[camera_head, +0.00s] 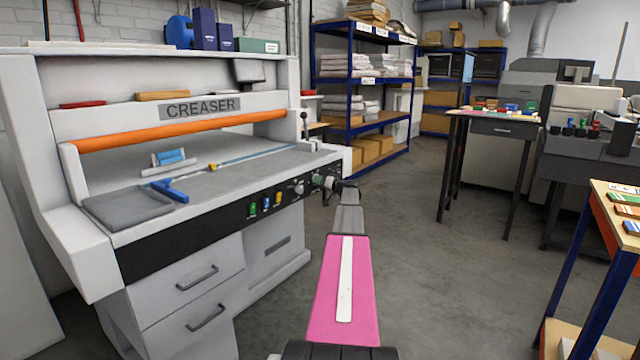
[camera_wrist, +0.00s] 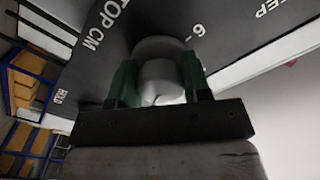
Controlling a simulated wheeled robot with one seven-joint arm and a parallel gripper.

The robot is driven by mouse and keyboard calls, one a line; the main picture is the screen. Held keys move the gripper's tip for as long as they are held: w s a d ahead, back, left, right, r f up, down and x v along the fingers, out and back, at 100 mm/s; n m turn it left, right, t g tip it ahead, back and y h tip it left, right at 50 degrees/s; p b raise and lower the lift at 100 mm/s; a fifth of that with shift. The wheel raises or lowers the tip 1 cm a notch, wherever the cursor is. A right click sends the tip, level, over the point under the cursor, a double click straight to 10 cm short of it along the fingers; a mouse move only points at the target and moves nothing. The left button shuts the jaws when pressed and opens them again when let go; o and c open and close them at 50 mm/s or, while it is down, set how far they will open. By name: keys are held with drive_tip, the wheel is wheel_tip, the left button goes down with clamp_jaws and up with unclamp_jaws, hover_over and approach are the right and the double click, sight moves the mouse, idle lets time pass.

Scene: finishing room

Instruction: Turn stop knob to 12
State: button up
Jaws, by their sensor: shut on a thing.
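The stop knob (camera_wrist: 158,46) is a round light grey knob on the dark panel of the creaser (camera_head: 201,107). Lettering reading "TOP CM" and a "6" mark show beside it in the wrist view. My gripper (camera_wrist: 160,82) has its green-padded fingers on both sides of the knob, shut on it. In the head view my gripper (camera_head: 325,183) is at the right end of the creaser's front panel and covers most of the knob. The 12 mark and the knob's pointer cannot be made out.
A blue-handled tool (camera_head: 171,190) lies on the creaser bed. A shelf rack (camera_head: 362,85) stands behind. The floor to the right is open up to the tables.

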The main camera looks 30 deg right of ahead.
drive_tip(key=m, duration=0.4)
drive_tip(key=shift+m, duration=0.4)
idle(0.4)
drive_tip(key=o, duration=0.9)
drive_tip(key=shift+s, duration=0.1)
drive_tip(key=v, duration=1)
drive_tip(key=shift+s+d, duration=0.2)
drive_tip(key=shift+s, duration=0.1)
